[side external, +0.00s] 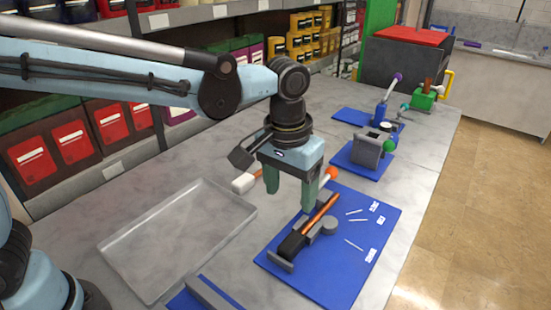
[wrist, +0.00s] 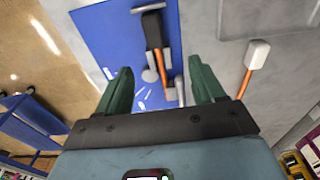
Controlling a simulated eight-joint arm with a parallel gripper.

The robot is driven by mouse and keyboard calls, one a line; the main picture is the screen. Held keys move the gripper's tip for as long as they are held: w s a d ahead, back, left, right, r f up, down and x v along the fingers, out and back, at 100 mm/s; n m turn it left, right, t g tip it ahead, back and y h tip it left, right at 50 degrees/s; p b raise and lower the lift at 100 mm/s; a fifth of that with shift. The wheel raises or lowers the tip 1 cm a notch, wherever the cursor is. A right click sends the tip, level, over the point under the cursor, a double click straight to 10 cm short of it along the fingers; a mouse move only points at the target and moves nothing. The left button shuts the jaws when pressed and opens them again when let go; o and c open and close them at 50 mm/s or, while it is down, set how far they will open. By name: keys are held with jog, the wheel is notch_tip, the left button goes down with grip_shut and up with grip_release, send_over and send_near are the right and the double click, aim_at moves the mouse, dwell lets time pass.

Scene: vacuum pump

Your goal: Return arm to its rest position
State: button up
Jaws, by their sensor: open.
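My gripper (side external: 311,196) has green fingers and is above the near blue mat (side external: 361,228). Its fingers are apart, with nothing between them, and they also show spread in the wrist view (wrist: 162,88). Below it on the mat lies a tool with a black block end (side external: 292,244) and an orange-brown shaft (side external: 320,211), held in a grey fixture. The tool also shows in the wrist view (wrist: 152,30). A mallet with a white head (side external: 243,183) lies beside the mat, partly hidden behind the gripper.
An empty grey tray (side external: 180,238) lies left of the mat. A grey block with a green knob (side external: 372,148) stands on another blue mat behind. Beyond are a blue vise-like part (side external: 381,112), a green part (side external: 424,98) and a dark box with red lid (side external: 410,37). Shelves line the back left.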

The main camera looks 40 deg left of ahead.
jog(key=s+a+t, duration=0.3)
jog(key=s+a, duration=0.1)
jog(key=a, duration=0.5)
jog(key=s+a+t, duration=0.3)
jog(key=s+a, duration=0.1)
jog(key=a, duration=0.6)
jog(key=shift+s, duration=0.3)
jog(key=shift+c, duration=0.4)
